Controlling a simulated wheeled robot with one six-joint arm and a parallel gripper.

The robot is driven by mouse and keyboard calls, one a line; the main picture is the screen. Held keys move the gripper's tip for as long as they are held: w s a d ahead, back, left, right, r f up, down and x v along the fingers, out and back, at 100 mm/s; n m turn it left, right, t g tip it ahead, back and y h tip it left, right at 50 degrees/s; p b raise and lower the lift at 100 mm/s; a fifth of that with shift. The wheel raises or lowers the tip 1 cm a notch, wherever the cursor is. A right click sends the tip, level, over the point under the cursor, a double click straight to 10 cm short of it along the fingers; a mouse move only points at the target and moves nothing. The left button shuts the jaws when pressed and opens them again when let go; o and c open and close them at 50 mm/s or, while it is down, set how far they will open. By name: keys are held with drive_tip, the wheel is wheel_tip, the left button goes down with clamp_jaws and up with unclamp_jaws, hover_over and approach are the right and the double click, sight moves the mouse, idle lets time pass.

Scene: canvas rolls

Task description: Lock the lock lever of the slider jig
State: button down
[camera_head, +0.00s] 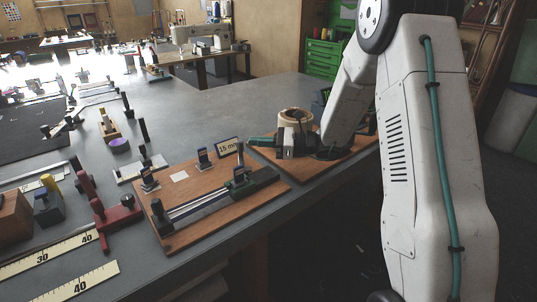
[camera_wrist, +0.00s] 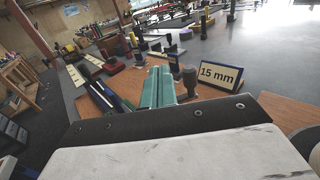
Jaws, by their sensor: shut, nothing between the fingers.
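The slider jig is a wooden board (camera_head: 215,210) with a metal rail (camera_head: 205,207) along its near side. A dark upright lever (camera_head: 239,162) stands by the green block at the rail's right end; I take it for the lock lever, but cannot tell whether it is locked. Two dark clamps (camera_head: 204,157) stand along the board's far side. My gripper (camera_head: 253,141), with teal fingers, is shut and empty, above and right of the jig. In the wrist view, its fingertips (camera_wrist: 160,69) hide part of the jig, and a dark post (camera_wrist: 190,80) stands right of them.
A "15 mm" sign (camera_head: 229,147) stands at the board's back right and close in the wrist view (camera_wrist: 219,75). Another wooden board (camera_head: 305,172) lies under my arm. A red fixture (camera_head: 118,214) and ruler strips (camera_head: 70,283) lie left.

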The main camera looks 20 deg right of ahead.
drive_tip(key=s, duration=0.9)
drive_tip(key=shift+r, duration=0.45)
drive_tip(key=shift+a, duration=0.1)
drive_tip(key=s+a+n+g+h, duration=0.2)
drive_tip(key=s+n+g+h, duration=0.1)
drive_tip(key=s+n+g, duration=0.4)
drive_tip(key=s+a+n+g+h, duration=0.25)
drive_tip(key=s+n, duration=0.35)
drive_tip(key=s, duration=0.4)
drive_tip(key=s+d+r+n+t+h, duration=0.1)
drive_tip(key=s+d+r+n+h, duration=0.2)
drive_tip(key=s+r+n+h, duration=0.1)
drive_tip(key=s+d+r+n+t+h, duration=0.1)
drive_tip(key=s+d+r+n+h, duration=0.2)
drive_tip(key=s+n+h, duration=0.3)
drive_tip(key=s+r, duration=0.1)
drive_tip(key=s, duration=0.1)
drive_tip(key=shift+s+n+t, duration=0.3)
drive_tip(key=shift+s+t, duration=0.05)
drive_tip(key=shift+s, duration=0.05)
